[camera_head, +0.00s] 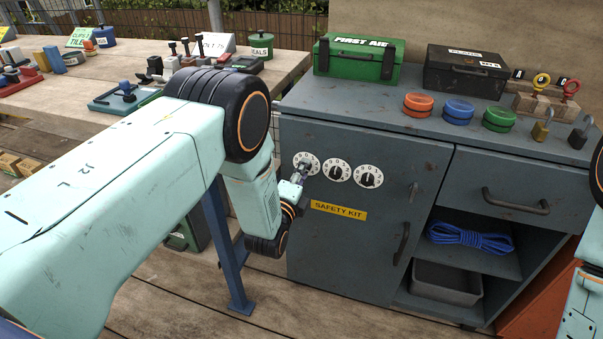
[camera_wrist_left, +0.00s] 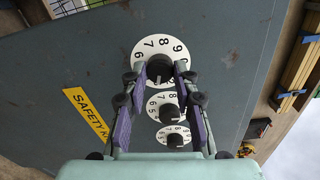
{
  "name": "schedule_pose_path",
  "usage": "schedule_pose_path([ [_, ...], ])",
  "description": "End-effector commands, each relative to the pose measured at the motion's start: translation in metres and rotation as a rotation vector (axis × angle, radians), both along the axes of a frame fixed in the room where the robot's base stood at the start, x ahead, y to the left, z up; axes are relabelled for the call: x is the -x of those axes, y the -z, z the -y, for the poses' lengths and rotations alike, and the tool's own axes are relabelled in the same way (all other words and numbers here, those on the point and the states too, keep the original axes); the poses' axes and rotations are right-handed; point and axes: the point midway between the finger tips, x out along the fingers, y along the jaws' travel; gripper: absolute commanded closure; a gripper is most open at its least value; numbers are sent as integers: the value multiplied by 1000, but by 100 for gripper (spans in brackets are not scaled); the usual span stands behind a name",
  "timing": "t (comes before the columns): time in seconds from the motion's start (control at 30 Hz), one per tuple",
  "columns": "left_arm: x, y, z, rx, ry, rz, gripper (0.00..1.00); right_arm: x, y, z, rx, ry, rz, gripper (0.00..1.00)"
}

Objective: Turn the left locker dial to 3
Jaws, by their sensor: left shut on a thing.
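The left locker dial (camera_head: 306,159) is a white numbered disc with a dark knob, the leftmost of three on the grey locker door (camera_head: 340,250). My left gripper (camera_head: 296,180) is at this dial and covers part of it. In the left wrist view the dial (camera_wrist_left: 160,50) fills the top middle. My left gripper's two fingers (camera_wrist_left: 158,80) are shut on its dark knob (camera_wrist_left: 160,68). The numbers 6, 7, 8, 9 and 0 show around the knob; the lower part of the disc is hidden. My right gripper is out of view.
The middle dial (camera_head: 336,170) and right dial (camera_head: 369,177) sit close beside it. A yellow safety kit label (camera_head: 338,210) is below the dials. A door handle (camera_head: 401,243) and a drawer handle (camera_head: 516,201) stick out to the right. A first aid box (camera_head: 358,58) stands on top.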

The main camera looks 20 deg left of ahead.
Motion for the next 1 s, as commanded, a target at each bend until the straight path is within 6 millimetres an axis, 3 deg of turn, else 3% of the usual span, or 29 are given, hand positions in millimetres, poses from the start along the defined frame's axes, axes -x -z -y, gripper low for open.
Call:
schedule_pose_path([
  [0.27, 0, 0, 0, 1, 0, -1, 100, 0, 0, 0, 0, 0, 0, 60],
  [0.3, 0, 0, 0, 1, 0, -1, 69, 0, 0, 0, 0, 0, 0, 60],
  [0.53, 0, 0, 0, 1, 0, -1, 49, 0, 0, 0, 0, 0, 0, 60],
  [0.87, 1, 0, 0, 1, 0, -1, 48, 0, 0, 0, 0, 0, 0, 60],
  [1.0, 12, 0, 0, 1, 0, -3, 48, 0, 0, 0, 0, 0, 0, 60],
])
